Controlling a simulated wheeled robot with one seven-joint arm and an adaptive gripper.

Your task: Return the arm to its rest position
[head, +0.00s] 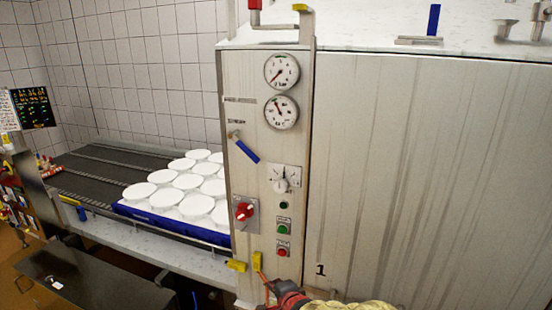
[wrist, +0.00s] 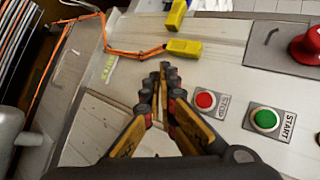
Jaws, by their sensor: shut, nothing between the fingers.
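My gripper (wrist: 162,75) is shut and empty in the wrist view, its fingertips together over the lower part of the metal panel. In the head view my gripper (head: 268,285) is at the bottom edge, below the panel's buttons. The red stop button (wrist: 205,100) is just right of the fingers, and the green start button (wrist: 265,119) is further right. In the head view the red button (head: 283,252) and green button (head: 284,230) sit one above the other on the control panel (head: 265,180). I cannot tell whether the fingertips touch the panel.
Yellow clips (wrist: 185,47) with an orange cord (wrist: 110,47) are close beyond the fingertips. A red rotary switch (head: 244,211) and a blue-handled valve (head: 246,150) stick out from the panel. White moulds (head: 196,206) stand on a blue tray (head: 160,222) at the left.

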